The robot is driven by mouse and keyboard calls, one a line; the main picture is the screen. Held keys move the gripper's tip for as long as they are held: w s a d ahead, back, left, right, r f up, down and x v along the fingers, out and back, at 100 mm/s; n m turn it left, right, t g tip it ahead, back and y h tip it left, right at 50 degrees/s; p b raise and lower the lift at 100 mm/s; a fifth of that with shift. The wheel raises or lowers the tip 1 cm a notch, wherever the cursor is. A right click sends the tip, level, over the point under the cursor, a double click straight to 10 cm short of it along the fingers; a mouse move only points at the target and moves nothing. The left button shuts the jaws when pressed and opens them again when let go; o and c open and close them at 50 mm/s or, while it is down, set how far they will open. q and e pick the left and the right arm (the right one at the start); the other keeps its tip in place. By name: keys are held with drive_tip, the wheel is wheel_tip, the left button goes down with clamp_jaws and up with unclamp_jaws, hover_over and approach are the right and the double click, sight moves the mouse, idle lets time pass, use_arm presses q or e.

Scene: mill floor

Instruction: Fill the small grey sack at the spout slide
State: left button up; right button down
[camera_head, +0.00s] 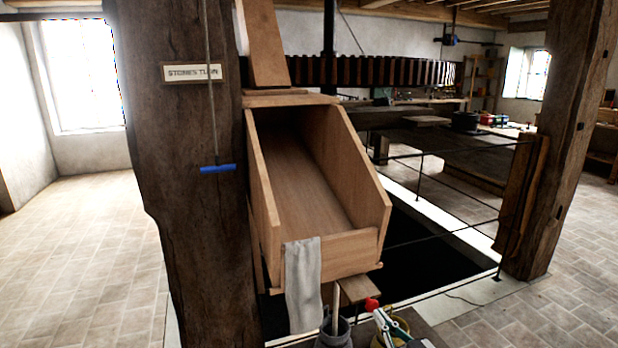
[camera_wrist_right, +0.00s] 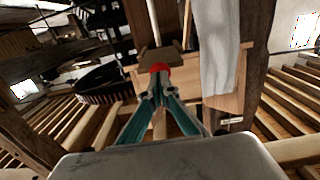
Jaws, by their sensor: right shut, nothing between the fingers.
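A wooden spout trough (camera_head: 318,190) slopes down in the middle of the head view. A limp grey cloth (camera_head: 303,285) hangs over its front lip; it also shows in the right wrist view (camera_wrist_right: 218,45). I cannot tell whether this is the small grey sack. A small wooden board (camera_head: 360,289) with a red knob (camera_head: 371,304) sits below the lip, possibly the slide. My right gripper (camera_head: 379,315) is shut and empty right at the red knob; the wrist view shows its fingertips (camera_wrist_right: 160,90) together in front of it. My left gripper is out of view.
A thick post (camera_head: 180,230) stands left, with a sign and a blue handle (camera_head: 217,168) on a cord. A grey container (camera_head: 333,335) with a pale stick is at the bottom edge. A dark pit (camera_head: 420,240) with rails lies behind right. Floor at left is clear.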

sight(374, 308)
idle(0.3)
drive_tip(key=shift+b+x, duration=0.6)
drive_tip(key=shift+x, duration=1.4)
idle(5.7)
